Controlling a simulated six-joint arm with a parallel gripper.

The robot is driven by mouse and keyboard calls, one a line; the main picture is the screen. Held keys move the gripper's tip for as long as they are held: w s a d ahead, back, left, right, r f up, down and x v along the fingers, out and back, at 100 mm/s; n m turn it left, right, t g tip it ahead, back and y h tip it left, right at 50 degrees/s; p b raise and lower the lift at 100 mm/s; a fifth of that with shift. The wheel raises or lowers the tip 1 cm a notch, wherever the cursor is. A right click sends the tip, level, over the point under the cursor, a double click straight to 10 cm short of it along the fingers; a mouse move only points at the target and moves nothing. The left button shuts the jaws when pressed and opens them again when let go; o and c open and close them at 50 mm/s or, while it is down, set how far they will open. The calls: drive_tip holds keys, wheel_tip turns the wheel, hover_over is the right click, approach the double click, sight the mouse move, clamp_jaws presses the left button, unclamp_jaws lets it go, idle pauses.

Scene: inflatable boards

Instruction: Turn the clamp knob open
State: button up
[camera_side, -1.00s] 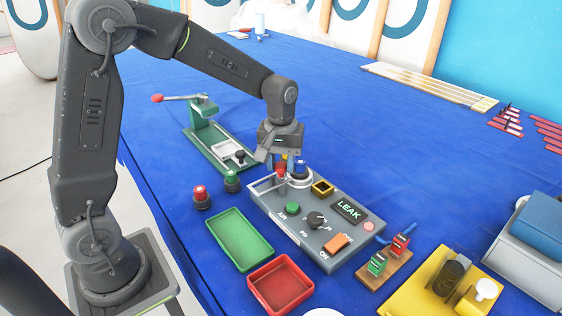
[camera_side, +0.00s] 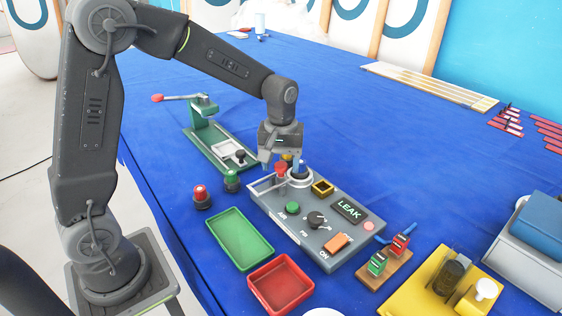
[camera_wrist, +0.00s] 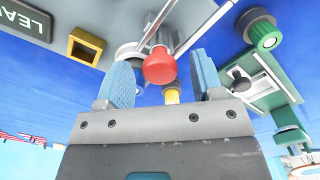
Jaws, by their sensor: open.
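The red clamp knob (camera_side: 281,169) is at the back left end of the grey test box (camera_side: 330,223), by pale metal bars. In the wrist view the red knob (camera_wrist: 159,66) shows between and beyond the two blue finger pads, with a gap on both sides. My gripper (camera_side: 282,164) is open, pointing down over this end of the box. In the wrist view my gripper (camera_wrist: 162,78) holds nothing. A small yellow piece (camera_wrist: 172,96) sits just below the red knob there. The round metal seat (camera_side: 301,180) beside the knob is partly hidden by a finger.
A green clamp stand (camera_side: 215,140) is behind. Red-topped (camera_side: 201,196) and green-topped (camera_side: 232,181) fittings stand left of the box. Green (camera_side: 239,239) and red (camera_side: 280,286) trays lie in front. The box display (camera_side: 348,210) reads LEAK.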

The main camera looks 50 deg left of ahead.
sight(281, 164)
wheel_tip(281, 164, up, 14)
idle(0.6)
drive_tip(key=s+d+f+m+t, duration=0.1)
drive_tip(key=s+m, duration=0.3)
drive_tip(key=s, duration=0.6)
drive_tip(key=s+d+f+m+t, duration=0.1)
drive_tip(key=s+d+m+t, duration=0.2)
drive_tip(key=s, duration=0.6)
drive_tip(key=shift+s+d+f+m+t, duration=0.2)
drive_tip(key=shift+s+f+m+t, duration=0.2)
drive_tip(key=shift+m+t, duration=0.55)
